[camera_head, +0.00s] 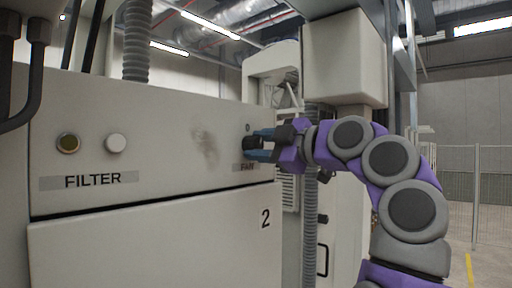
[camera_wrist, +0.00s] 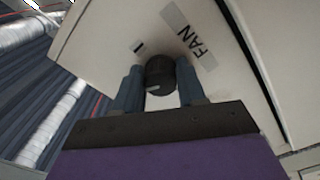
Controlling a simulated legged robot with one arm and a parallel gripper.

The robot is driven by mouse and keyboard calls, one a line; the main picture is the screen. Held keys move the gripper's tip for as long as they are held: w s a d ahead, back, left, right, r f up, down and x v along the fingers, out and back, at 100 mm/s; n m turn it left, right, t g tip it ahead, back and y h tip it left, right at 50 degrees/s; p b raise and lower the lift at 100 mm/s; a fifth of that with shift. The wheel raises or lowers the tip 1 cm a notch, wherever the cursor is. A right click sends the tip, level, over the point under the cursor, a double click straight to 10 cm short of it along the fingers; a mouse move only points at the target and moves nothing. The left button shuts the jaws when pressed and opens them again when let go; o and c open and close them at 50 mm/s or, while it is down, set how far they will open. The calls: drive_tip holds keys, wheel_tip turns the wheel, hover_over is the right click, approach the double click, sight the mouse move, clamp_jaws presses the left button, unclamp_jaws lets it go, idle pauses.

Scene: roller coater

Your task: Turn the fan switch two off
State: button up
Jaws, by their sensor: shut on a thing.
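The fan switch (camera_wrist: 160,75) is a black round knob with a light pointer mark, on the cream panel beside the FAN label (camera_wrist: 196,40). In the head view the fan switch (camera_head: 250,143) is at the right end of the panel marked 2, partly hidden by my gripper (camera_head: 262,146). In the wrist view, the blue fingers of my gripper (camera_wrist: 158,88) stand on both sides of the knob and are closed on it. The pointer mark faces left and slightly down in the wrist view. A small label with a line mark (camera_wrist: 138,47) lies near the knob.
A grey corrugated hose (camera_head: 309,230) runs down right of the cabinet. Open floor and a fence (camera_head: 475,195) lie at far right.

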drive_tip(key=n+p, duration=0.1)
drive_tip(key=n, duration=0.2)
drive_tip(key=n+p, duration=0.1)
drive_tip(key=n, duration=0.1)
drive_tip(key=shift+d+f+n, duration=0.15)
drive_tip(key=shift+n, duration=0.25)
drive_tip(key=shift+c, duration=0.2)
drive_tip(key=shift+n, duration=0.3)
drive_tip(key=shift+f, duration=0.1)
drive_tip(key=o, duration=0.6)
drive_tip(key=shift+o, duration=2.2)
drive_tip(key=shift+r, duration=0.2)
